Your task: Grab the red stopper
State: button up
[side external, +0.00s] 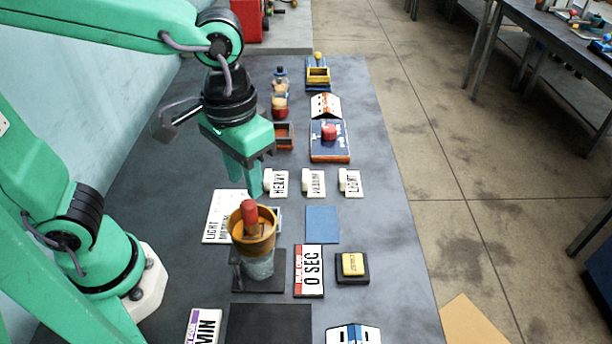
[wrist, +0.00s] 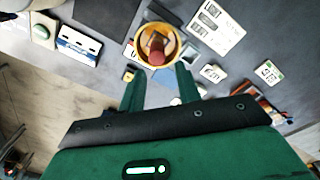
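The red stopper (side external: 249,214) stands upright in an orange-brown cup (side external: 265,243), with its top above the rim. In the wrist view the stopper (wrist: 157,52) shows end-on inside the cup (wrist: 142,40), just beyond my fingertips. My gripper (side external: 245,186) is above the table, behind the cup in the side view, with its fingers pointing down. In the wrist view my gripper (wrist: 160,78) has its two fingers apart with nothing between them. It does not touch the stopper. The stopper's lower part is hidden in the cup.
The cup sits on a grey holder on a dark base (side external: 280,284). Close by are a 0 SEC sign (side external: 308,271), a yellow button block (side external: 352,264), a blue square (side external: 322,224) and a white card (side external: 218,222). Small label signs (side external: 313,183) and a blue box with a red knob (side external: 318,150) stand farther back.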

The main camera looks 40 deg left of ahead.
aim_at(249, 202)
jog(key=shift+s+d+f, duration=0.1)
jog(key=shift+d, duration=0.25)
jog(key=shift+f, duration=1.35)
jog(key=shift+f, duration=0.1)
jog(key=shift+a+f, duration=0.1)
jog(key=shift+f, duration=2.35)
grip_shut()
